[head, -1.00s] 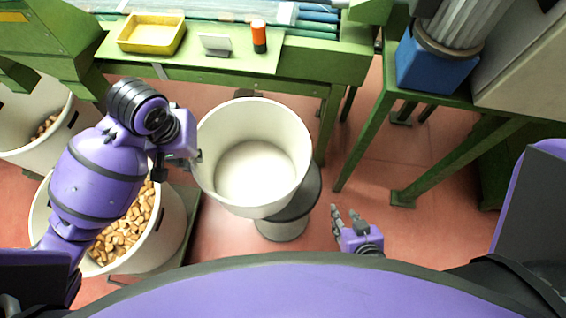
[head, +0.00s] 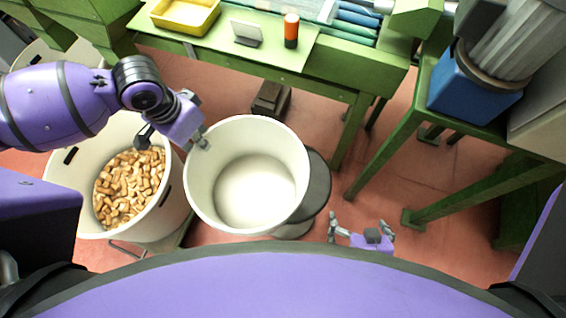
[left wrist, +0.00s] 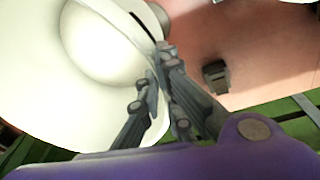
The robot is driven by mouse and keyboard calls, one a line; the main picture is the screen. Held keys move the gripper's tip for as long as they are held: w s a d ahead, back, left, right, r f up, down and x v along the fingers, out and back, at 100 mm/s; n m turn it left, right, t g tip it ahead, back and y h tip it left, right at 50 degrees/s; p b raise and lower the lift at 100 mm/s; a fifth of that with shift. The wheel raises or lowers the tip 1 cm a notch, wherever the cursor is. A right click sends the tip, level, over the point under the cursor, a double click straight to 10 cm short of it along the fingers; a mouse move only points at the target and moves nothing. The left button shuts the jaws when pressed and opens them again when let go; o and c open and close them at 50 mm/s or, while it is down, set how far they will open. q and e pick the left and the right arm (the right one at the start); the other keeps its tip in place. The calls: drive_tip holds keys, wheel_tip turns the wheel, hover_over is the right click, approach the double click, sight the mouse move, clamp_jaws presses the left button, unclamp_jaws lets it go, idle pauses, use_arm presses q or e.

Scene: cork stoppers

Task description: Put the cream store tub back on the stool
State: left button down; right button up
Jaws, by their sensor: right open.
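The cream store tub (head: 202,200) is in the middle of the head view, its inside empty and pale. My left gripper (head: 203,142) is shut on the left far part of its rim. In the left wrist view the fingers (left wrist: 160,75) pinch the tub's wall (left wrist: 60,85). I cannot tell whether the tub touches the seat. My right gripper (head: 361,227) is open and empty, low and right of the stool.
A white bin of corks (head: 128,190) stands left of the tub. A green bench (head: 300,75) with a yellow tray (head: 186,14), a small grey stand and an orange-and-black cylinder runs behind. A green frame (head: 390,150) bearing a blue box stands right. Red floor is clear between.

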sight(231, 126)
use_arm(q)
drive_tip(key=w+d+f, duration=0.1)
drive_tip(key=w+d, duration=0.1)
drive_tip(key=w+d+f, duration=0.1)
drive_tip(key=w+d, duration=0.1)
drive_tip(key=w+d+f, duration=0.2)
drive_tip(key=shift+d, duration=0.3)
drive_tip(key=d+f, duration=0.1)
drive_tip(key=w+f, duration=0.1)
drive_tip(key=f, duration=0.1)
drive_tip(key=w+d+f+b, duration=0.1)
drive_tip(key=shift+w+d+f, duration=0.2)
drive_tip(key=shift+w+d, duration=0.05)
drive_tip(key=shift+d, duration=0.1)
drive_tip(key=f, duration=0.3)
drive_tip(key=w+d+f, duration=0.1)
drive_tip(key=shift+f, duration=0.2)
use_arm(e)
drive_tip(key=shift+s+d+f, duration=0.4)
drive_tip(key=shift+f, duration=0.3)
drive_tip(key=shift+d, duration=0.1)
use_arm(q)
drive_tip(key=c, duration=2.4)
unclamp_jaws()
drive_tip(key=shift+f, duration=0.2)
drive_tip(key=o, duration=0.4)
use_arm(e)
drive_tip(key=shift+s+d+f, duration=0.1)
drive_tip(key=shift+s, duration=0.05)
